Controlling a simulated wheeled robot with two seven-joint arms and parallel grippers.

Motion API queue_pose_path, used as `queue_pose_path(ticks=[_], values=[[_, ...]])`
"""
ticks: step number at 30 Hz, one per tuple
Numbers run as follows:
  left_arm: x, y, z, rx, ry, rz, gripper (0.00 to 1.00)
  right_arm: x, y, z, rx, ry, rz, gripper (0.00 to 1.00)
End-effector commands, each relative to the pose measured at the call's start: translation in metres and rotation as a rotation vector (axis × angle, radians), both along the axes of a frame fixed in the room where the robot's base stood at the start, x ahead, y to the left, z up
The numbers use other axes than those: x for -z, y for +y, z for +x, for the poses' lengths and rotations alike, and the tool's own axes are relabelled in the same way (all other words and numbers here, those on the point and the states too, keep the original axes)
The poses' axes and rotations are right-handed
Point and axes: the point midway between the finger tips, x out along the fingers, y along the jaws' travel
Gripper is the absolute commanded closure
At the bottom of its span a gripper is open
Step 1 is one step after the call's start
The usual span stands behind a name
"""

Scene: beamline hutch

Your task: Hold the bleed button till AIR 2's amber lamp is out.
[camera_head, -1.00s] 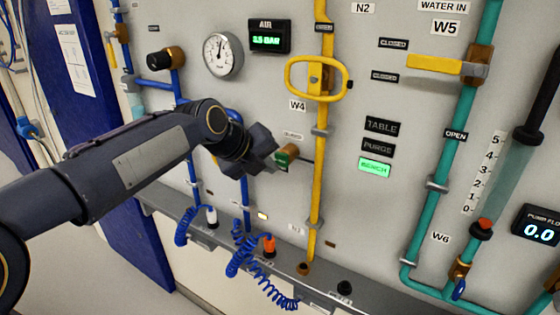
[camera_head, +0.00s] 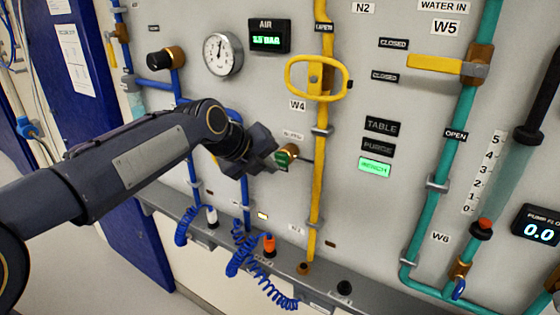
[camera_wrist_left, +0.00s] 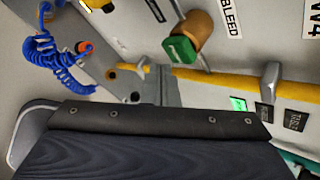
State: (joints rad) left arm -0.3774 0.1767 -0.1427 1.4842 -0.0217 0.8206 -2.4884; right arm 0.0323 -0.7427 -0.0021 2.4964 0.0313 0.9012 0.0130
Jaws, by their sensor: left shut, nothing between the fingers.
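The bleed button (camera_head: 283,160) is a green cap on a brass body, on the grey panel below the W4 label. In the left wrist view the green cap (camera_wrist_left: 180,50) sits beside the BLEED label. My left gripper (camera_head: 272,160) is shut and empty, right at the button in the head view. In the left wrist view its fingertips (camera_wrist_left: 165,72) show just below the cap; I cannot tell whether they touch it. My right gripper is not in view.
The yellow pipe (camera_head: 319,185) with its oval handle (camera_head: 290,76) runs just right of the button. A ledge (camera_head: 220,236) with coiled blue hoses (camera_head: 240,262) lies below. The AIR display (camera_head: 268,40) is lit, its digits blurred. The BENCH sign (camera_head: 375,167) glows green.

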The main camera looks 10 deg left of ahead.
Motion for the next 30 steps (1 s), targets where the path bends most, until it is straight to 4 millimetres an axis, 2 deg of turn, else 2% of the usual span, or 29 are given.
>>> queue_pose_path(ticks=[16,30], values=[[0.0,-0.0001,0.0002,0.0,0.0,0.0,1.0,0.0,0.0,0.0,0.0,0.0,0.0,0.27],[-0.0002,-0.0029,0.008,0.0,0.0,0.0,1.0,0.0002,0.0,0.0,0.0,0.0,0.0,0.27]])
